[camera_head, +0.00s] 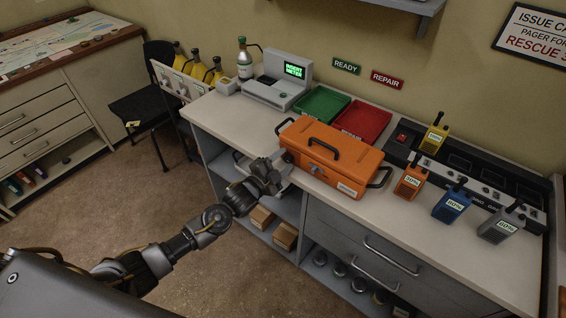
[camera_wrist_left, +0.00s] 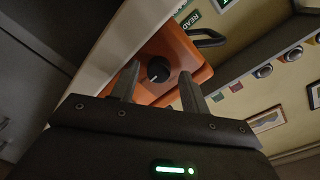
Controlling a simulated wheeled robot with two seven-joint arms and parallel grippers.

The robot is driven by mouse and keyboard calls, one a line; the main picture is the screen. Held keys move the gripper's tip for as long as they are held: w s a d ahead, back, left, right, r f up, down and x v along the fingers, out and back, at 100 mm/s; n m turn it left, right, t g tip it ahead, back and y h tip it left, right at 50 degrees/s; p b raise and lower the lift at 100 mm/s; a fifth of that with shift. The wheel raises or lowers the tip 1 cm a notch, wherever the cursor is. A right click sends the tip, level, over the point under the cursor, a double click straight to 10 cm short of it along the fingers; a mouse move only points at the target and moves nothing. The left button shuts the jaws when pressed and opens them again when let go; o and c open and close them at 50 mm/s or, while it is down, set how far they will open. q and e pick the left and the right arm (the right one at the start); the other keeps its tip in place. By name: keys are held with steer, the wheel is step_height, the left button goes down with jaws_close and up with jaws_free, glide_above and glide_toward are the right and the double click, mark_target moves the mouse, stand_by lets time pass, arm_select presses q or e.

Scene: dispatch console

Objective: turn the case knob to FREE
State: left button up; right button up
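The orange case (camera_head: 330,150) sits closed on the counter, with a black handle on its lid and a black handle at each end. In the left wrist view, the case (camera_wrist_left: 178,48) shows a round black knob (camera_wrist_left: 158,69) with a small pale mark; any FREE lettering is too small to read. My left gripper (camera_head: 268,174) is in front of the case's left part at the counter's front edge. In the left wrist view, the gripper's (camera_wrist_left: 159,82) fingers are apart, one on each side of the knob, and I cannot tell whether they touch it. My right gripper is not in view.
Behind the case are a green tray (camera_head: 320,104) and a red tray (camera_head: 364,120). Handheld radios, orange (camera_head: 410,182), blue (camera_head: 452,206) and grey (camera_head: 500,226), stand to its right. A meter (camera_head: 280,86) is at the back left. Open floor lies before the counter.

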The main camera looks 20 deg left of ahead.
arm_select(q)
steer(key=shift+f, duration=0.2)
steer(key=n, duration=0.8)
steer(key=shift+h, duration=0.3)
steer(key=n, duration=0.4)
steer(key=shift+a+n, duration=0.1)
steer(key=shift+n, duration=0.2)
steer(key=n, duration=0.4)
steer(key=s+a+f+n+b, duration=0.1)
steer(key=s+a+b, duration=0.3)
steer(key=s, duration=0.6)
steer(key=s+a+f+g+y, duration=0.1)
steer(key=s+a+f, duration=0.1)
steer(key=f, duration=0.7)
steer(key=s+a+f+g+y+p, duration=0.1)
steer(key=s+a+f+g+y, duration=0.1)
steer(key=f, duration=0.7)
steer(key=s+a+f+g+y, duration=0.2)
steer(key=s+a+f, duration=0.1)
steer(key=f, duration=0.7)
steer(key=shift+s+a+m, duration=0.3)
steer(key=shift+s+a, duration=0.1)
steer(key=shift+a, duration=0.25)
